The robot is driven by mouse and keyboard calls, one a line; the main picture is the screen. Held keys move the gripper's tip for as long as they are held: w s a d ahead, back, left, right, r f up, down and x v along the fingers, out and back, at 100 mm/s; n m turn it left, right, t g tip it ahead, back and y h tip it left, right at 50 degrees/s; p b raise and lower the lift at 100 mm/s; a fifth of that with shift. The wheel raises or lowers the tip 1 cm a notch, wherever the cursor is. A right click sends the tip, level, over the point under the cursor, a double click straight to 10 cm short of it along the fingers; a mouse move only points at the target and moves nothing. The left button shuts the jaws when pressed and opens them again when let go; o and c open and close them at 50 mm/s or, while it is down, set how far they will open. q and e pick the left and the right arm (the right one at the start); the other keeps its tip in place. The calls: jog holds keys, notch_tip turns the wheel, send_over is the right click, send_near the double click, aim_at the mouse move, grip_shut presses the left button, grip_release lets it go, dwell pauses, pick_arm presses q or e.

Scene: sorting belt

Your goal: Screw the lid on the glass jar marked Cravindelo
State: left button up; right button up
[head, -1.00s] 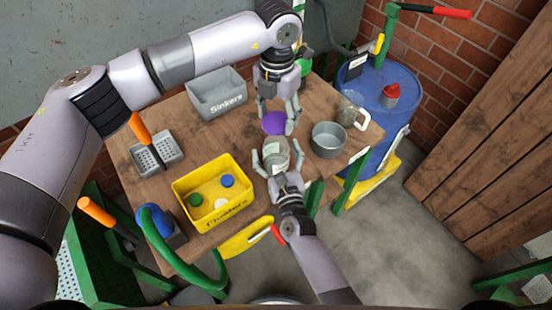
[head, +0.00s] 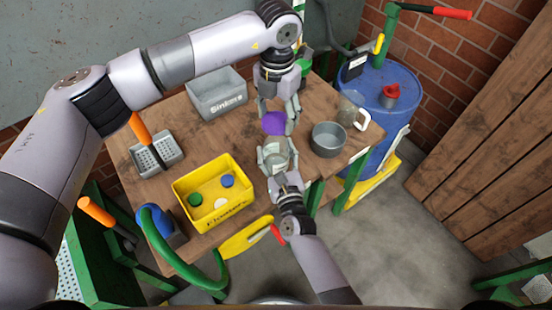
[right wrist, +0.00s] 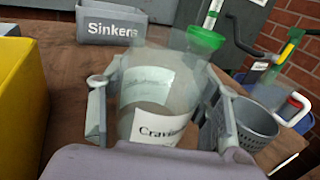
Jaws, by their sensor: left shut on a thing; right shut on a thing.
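The glass jar (head: 277,158) is clear and upright at the table's front edge, with a white label that reads "Cravin..." in the right wrist view (right wrist: 155,124); the rest of the word is cut off. My right gripper (head: 278,152) is shut on the jar, one finger on each side. The purple lid (head: 274,124) is held by my left gripper (head: 277,121), which points down and is shut on it. In the head view the lid is just beyond the jar and looks apart from it. The lid does not show in the right wrist view.
A yellow bin (head: 186,213) with green, blue and white caps stands left of the jar. A grey Sinkers bin (head: 218,103) is at the back. A grey pot (head: 328,140) and a clear pitcher (head: 348,109) stand close on the right. A green-capped bottle (right wrist: 207,38) is behind.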

jog(key=c, duration=0.7)
pick_arm(q)
jog(key=shift+f, duration=2.5)
pick_arm(e)
jog(key=shift+o, duration=0.2)
pick_arm(q)
jog(key=shift+f, duration=0.9)
jog(key=shift+f, duration=0.6)
